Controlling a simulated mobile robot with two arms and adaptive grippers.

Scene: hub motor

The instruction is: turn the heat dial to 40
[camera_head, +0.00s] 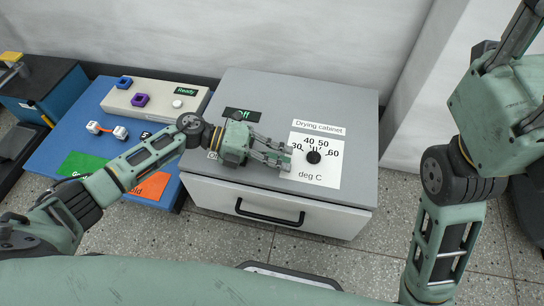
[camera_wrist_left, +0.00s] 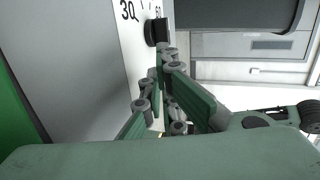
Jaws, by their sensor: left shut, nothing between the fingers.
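The heat dial (camera_head: 314,157) is a small black knob on a white scale plate (camera_head: 327,178) marked 30, 40, 50, 60 and "deg C", on top of the grey drying cabinet (camera_head: 355,110). The dial's pointer is too small to read. My left gripper (camera_head: 284,159) is shut and empty, just left of the dial and over the plate's left edge. In the left wrist view the dial (camera_wrist_left: 157,32) shows just beyond the finger ends. I cannot tell whether they touch it. My right arm shows at the right edge, but its gripper is out of frame.
The cabinet front has a black handle (camera_head: 270,213). Left of it, a blue table (camera_head: 60,140) holds a beige box with a green "Ready" display (camera_head: 185,91), green and orange mats and small parts. A dark display (camera_head: 242,115) lies behind my left gripper.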

